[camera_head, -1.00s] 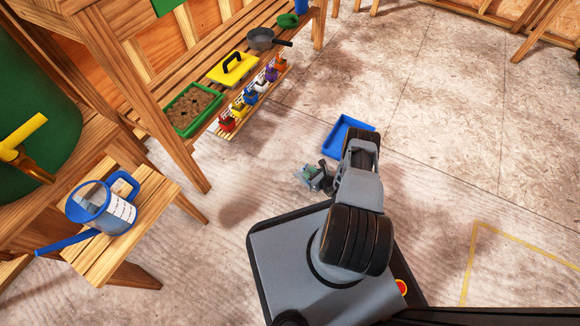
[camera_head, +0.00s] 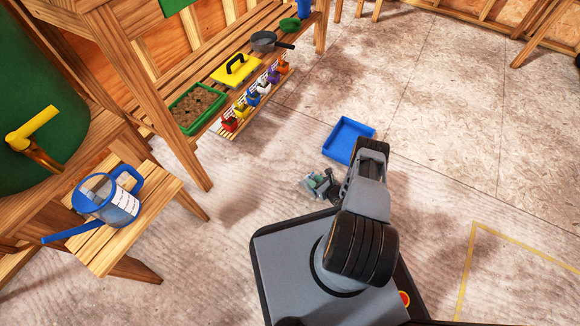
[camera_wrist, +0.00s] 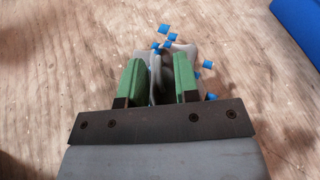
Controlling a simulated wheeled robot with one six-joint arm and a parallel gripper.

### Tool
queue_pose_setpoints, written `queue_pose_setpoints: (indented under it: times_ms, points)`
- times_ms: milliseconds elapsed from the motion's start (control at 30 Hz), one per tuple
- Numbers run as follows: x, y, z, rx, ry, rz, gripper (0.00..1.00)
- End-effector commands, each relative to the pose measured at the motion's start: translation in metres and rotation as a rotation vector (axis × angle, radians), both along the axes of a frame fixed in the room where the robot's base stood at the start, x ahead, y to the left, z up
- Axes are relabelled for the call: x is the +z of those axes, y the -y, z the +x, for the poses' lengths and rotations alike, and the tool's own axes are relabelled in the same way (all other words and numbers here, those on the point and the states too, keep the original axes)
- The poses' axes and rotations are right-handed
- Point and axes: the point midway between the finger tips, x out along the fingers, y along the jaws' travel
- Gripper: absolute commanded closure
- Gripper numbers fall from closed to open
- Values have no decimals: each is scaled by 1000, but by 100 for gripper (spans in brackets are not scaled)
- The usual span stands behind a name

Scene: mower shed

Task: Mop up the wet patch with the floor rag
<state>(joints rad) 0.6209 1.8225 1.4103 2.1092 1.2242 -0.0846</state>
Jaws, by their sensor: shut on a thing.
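The floor rag (camera_wrist: 183,52) is a pale grey cloth with blue squares, bunched and folded. My gripper (camera_wrist: 160,82) has green fingers shut on the rag, which sticks out beyond the fingertips low over the boards. In the head view my gripper (camera_head: 320,184) is left of my forearm, just above the floor, and the rag is barely discernible there. I cannot make out a clear wet patch; darker areas on the floor may be shadow.
A blue tray (camera_head: 343,153) lies on the floor just beyond my gripper. A slatted shelf with a green tray (camera_head: 222,96) and several small pots stands at the left. A watering can (camera_head: 122,206) sits on a stool (camera_head: 160,205). Open floor lies to the right.

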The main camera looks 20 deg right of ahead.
Motion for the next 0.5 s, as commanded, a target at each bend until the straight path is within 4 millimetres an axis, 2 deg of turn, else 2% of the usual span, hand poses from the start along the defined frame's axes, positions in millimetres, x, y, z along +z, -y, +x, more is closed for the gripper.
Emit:
queue_pose_setpoints:
  times_ms: [167, 267, 333, 500]
  points:
    - [0, -8, -3, -4, 0, 1, 93]
    - [7, -7, -2, -4, 1, 0, 93]
    - [24, -9, -2, -1, 1, -1, 93]
    - [34, -12, -2, 7, 0, 0, 93]
